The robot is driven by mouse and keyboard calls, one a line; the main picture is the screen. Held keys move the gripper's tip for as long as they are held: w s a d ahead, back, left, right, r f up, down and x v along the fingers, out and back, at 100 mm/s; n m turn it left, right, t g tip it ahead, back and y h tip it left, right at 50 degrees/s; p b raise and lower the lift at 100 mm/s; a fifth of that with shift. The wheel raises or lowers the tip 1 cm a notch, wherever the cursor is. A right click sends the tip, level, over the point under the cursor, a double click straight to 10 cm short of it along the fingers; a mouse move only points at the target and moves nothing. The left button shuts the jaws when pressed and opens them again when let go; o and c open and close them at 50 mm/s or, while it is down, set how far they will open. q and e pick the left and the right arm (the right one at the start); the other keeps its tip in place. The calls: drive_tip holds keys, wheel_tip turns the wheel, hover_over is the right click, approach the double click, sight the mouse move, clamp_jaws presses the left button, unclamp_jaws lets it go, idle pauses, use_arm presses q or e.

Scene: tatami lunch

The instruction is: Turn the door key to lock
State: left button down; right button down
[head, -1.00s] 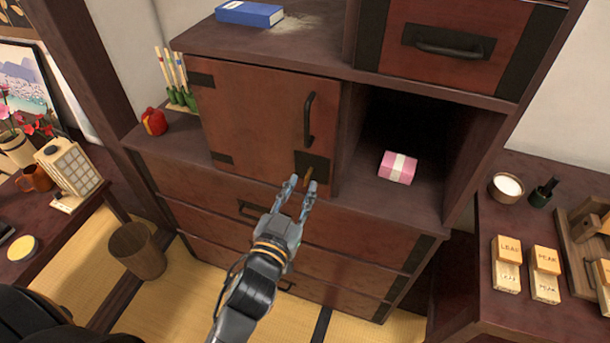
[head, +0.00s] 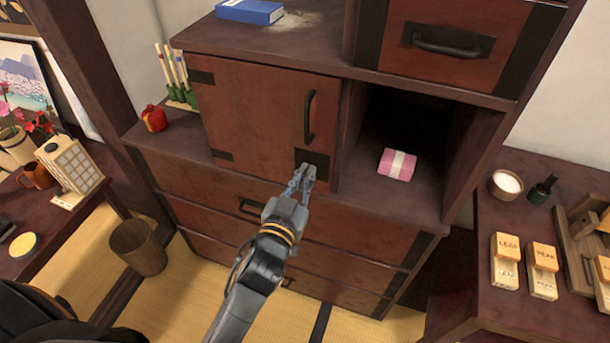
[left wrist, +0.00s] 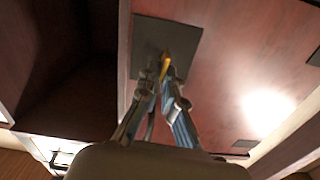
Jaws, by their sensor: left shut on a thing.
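The cabinet door (head: 255,115) is closed, with a black vertical handle (head: 309,117) near its right edge. A black lock plate (head: 318,158) sits at the door's lower right corner. The brass key (left wrist: 166,62) stands at the black plate in the left wrist view. My left gripper (head: 304,172) is at the plate in the head view, and its fingers (left wrist: 167,80) are shut on the key. The fingers hide most of the key, and in the head view I cannot make it out. My right gripper is not in view.
An open compartment right of the door holds a pink box (head: 397,165). Drawers (head: 210,190) lie below. A blue book (head: 249,12) lies on top. A side table with wooden blocks (head: 507,247) stands at the right, and a wastebasket (head: 138,249) at the left.

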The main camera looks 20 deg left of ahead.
use_arm(q)
drive_tip(key=shift+n, duration=0.7)
drive_tip(key=c, duration=1.5)
unclamp_jaws()
drive_tip(key=s, duration=1.2)
drive_tip(key=shift+a, duration=0.25)
drive_tip(key=shift+f, duration=0.1)
